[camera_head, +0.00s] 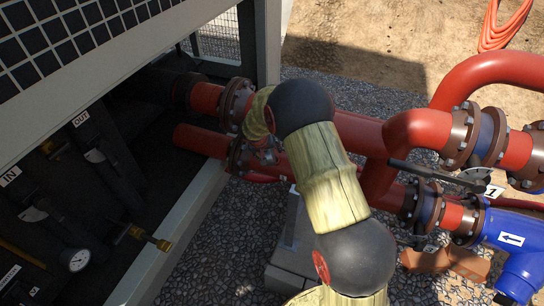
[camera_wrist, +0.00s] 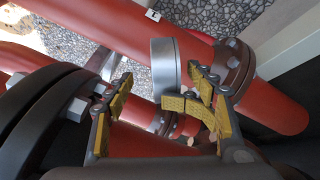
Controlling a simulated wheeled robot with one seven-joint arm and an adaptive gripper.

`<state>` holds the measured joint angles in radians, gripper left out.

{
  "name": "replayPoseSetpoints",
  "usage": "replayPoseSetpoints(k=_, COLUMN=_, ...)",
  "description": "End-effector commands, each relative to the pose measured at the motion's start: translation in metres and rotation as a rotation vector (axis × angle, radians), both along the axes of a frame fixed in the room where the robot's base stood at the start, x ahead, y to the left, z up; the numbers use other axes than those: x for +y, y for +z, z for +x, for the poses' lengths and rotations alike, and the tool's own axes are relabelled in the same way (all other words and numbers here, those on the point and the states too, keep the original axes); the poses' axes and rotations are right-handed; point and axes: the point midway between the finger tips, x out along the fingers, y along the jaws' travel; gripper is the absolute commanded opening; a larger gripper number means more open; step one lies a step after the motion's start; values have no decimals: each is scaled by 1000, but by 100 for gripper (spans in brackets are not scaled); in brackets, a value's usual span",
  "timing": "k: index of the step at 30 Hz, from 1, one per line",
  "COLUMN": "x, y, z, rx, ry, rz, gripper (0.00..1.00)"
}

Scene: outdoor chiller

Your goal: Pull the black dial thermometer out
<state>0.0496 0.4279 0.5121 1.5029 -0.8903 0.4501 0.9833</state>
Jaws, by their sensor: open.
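In the wrist view, a short, round grey case (camera_wrist: 165,68) shows side-on near my fingertips, beside a red pipe. It looks like a dial instrument, but its face is turned away and I cannot confirm that it is the black dial thermometer. My gripper (camera_wrist: 158,86) is open, with yellow-padded fingers to the left and right of the case's lower part. I see no finger closed on it. In the head view, my arm hides the gripper and that spot. A separate white-faced dial gauge (camera_head: 79,260) sits at lower left on the dark unit.
Red pipes (camera_head: 360,130) with bolted flanges (camera_head: 236,101) surround the gripper closely. A blue fitting (camera_head: 511,242) and a valve handle (camera_head: 437,176) are at the right. The chiller frame (camera_head: 170,240) and dark piping labelled IN and OUT stand at the left. Gravel lies below.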

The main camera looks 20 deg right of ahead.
Motion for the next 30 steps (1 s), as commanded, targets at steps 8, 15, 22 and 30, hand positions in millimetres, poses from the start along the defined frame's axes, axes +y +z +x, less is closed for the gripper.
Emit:
replayPoseSetpoints(k=8, x=0, y=0, z=0, rx=0, ry=0, rz=0, gripper=67)
replayPoseSetpoints(k=15, x=1, y=4, z=-1, rx=-2, ry=1, rz=0, gripper=67)
replayPoseSetpoints(k=22, x=10, y=25, z=-9, rx=-2, ry=1, rz=0, gripper=67)
replayPoseSetpoints(k=30, x=21, y=51, z=-20, rx=-2, ry=1, rz=0, gripper=67)
